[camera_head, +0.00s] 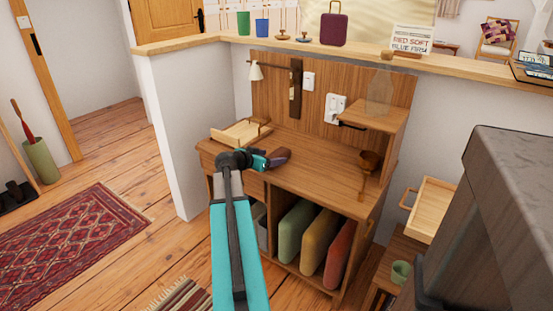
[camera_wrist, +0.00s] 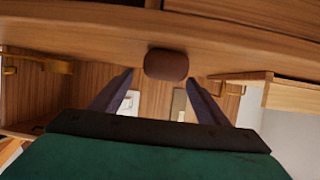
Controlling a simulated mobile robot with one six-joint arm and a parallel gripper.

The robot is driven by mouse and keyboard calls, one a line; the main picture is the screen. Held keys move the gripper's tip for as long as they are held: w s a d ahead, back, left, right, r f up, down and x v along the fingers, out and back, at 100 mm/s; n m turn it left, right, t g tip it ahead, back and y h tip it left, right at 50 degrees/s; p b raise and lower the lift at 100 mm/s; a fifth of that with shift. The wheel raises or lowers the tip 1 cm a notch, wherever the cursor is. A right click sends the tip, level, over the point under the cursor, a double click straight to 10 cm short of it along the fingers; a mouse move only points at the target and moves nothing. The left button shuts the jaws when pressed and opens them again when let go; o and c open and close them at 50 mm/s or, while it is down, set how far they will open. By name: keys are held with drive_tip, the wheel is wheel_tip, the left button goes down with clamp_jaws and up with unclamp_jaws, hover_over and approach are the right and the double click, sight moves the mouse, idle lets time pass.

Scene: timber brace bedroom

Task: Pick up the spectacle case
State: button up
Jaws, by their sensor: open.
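The spectacle case appears to be the small brown rounded object (camera_wrist: 166,64) in the wrist view. It lies on the wooden desk (camera_head: 310,165), just beyond and between the fingertips. In the head view the brown case (camera_head: 284,153) shows at the tip of my gripper (camera_head: 271,161), partly overlapped by it. My gripper in the wrist view (camera_wrist: 160,77) has its two dark fingers spread apart, with nothing held between them. I cannot tell whether a finger touches the case.
A light wooden tray (camera_head: 240,132) lies on the desk's left side. A brown wooden object (camera_head: 369,162) stands at the right, below a small shelf (camera_head: 380,115) holding a clear vessel. A back panel (camera_head: 313,90) rises behind. The desk's middle right is clear.

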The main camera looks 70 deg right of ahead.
sight(274, 155)
drive_tip(key=shift+x, duration=2.5)
drive_tip(key=shift+w, duration=0.2)
drive_tip(key=c, duration=1.2)
drive_tip(key=shift+r, duration=0.15)
